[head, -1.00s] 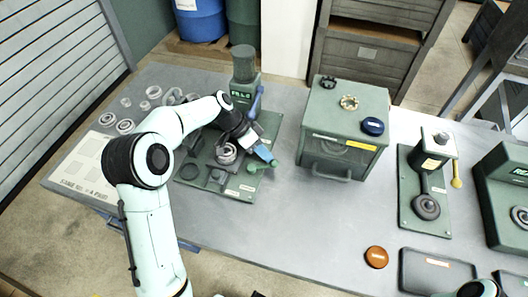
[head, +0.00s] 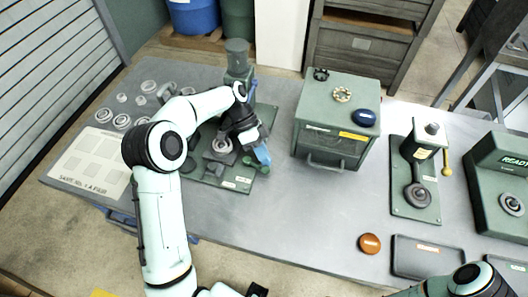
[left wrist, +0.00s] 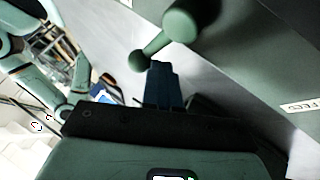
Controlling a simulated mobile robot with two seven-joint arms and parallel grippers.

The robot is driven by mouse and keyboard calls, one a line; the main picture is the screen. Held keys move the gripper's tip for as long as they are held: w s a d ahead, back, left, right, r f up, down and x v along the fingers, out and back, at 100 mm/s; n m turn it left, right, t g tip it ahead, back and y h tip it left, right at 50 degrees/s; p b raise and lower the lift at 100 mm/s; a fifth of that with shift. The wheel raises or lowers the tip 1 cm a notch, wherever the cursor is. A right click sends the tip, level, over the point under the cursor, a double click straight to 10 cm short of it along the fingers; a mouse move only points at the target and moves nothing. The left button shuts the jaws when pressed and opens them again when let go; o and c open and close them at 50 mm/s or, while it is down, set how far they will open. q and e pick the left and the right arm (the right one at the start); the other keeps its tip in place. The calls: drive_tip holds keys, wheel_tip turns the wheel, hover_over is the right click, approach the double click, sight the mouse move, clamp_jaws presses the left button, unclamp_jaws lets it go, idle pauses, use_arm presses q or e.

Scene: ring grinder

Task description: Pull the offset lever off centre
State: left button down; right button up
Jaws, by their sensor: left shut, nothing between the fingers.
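A green lever with round ball ends shows large in the left wrist view (left wrist: 160,42). In the head view a small green knob (head: 248,160) shows at the front of the green machine base (head: 236,184). My left gripper (head: 263,155) is over the front right of this base, its blue fingers shut with nothing between them. In the left wrist view its fingers (left wrist: 162,84) point at the lower ball, close to it; I cannot tell whether they touch. The forearm and wrist hide part of the machine.
A green drawer cabinet (head: 322,132) stands just right of the gripper. Several metal rings (head: 122,121) lie at left. The front middle table (head: 285,215) is clear.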

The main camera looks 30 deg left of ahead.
use_arm(q)
drive_tip(key=shift+s+d+r+m+g+p, duration=0.15)
drive_tip(key=shift+m+g+p, duration=0.15)
drive_tip(key=shift+m+g, duration=0.3)
use_arm(e)
drive_tip(key=shift+w+r, duration=0.45)
drive_tip(key=shift+r, duration=0.1)
use_arm(q)
drive_tip(key=shift+s+m+y, duration=0.15)
drive_tip(key=shift+m+y, duration=0.15)
wheel_tip(320, 180, up, 20)
drive_tip(key=p, duration=0.2)
drive_tip(key=shift+p, duration=0.35)
use_arm(e)
drive_tip(key=w+r, duration=0.3)
drive_tip(key=shift+r, duration=0.3)
